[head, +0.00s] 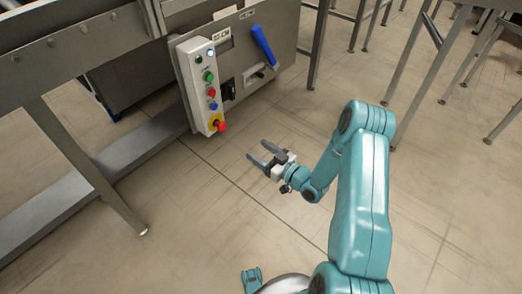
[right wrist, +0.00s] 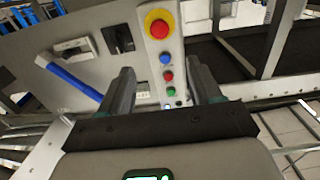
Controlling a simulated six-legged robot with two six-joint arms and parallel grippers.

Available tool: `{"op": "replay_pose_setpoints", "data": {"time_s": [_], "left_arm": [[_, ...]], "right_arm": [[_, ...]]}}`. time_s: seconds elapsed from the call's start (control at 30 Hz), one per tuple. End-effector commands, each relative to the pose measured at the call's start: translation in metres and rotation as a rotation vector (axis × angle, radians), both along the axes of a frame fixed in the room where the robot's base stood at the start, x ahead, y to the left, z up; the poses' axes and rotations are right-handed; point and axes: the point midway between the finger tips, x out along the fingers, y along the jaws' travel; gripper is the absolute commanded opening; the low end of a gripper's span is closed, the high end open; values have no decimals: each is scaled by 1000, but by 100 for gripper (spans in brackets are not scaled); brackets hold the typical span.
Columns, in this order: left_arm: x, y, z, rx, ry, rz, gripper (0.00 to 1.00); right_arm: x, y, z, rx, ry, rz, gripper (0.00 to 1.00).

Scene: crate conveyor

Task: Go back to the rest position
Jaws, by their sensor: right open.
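My right gripper (head: 263,156) is open and empty in the head view, held over the floor to the lower right of the control panel (head: 201,85). Its two dark fingers point toward the panel and do not touch it. In the right wrist view the open fingers of the right gripper (right wrist: 163,88) stand on either side of the lower part of the control panel (right wrist: 161,55). My left gripper is not in view.
The panel has a red emergency knob (head: 221,126) on a yellow base and several coloured buttons. A blue-handled lever (head: 263,44) sits on the grey cabinet beside it. Metal frame legs (head: 85,165) stand at left. The tiled floor (head: 180,230) is clear.

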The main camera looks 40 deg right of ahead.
Motion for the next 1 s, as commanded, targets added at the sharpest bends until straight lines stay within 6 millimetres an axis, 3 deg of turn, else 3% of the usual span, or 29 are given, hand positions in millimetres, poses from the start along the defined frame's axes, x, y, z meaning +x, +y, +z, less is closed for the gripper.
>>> {"op": "replay_pose_setpoints", "data": {"time_s": [0.63,0.73,0.77,0.87,0.93,1.0], "left_arm": [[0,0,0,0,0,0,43],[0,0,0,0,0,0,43],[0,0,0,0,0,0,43],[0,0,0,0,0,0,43],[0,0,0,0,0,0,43],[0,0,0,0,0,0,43]], "right_arm": [[0,0,0,0,0,0,64],[5,7,2,0,-6,17,64],[9,13,4,1,-11,32,64],[32,57,18,6,-41,127,64],[48,108,28,36,-47,215,64],[56,168,23,81,42,277,64]]}}
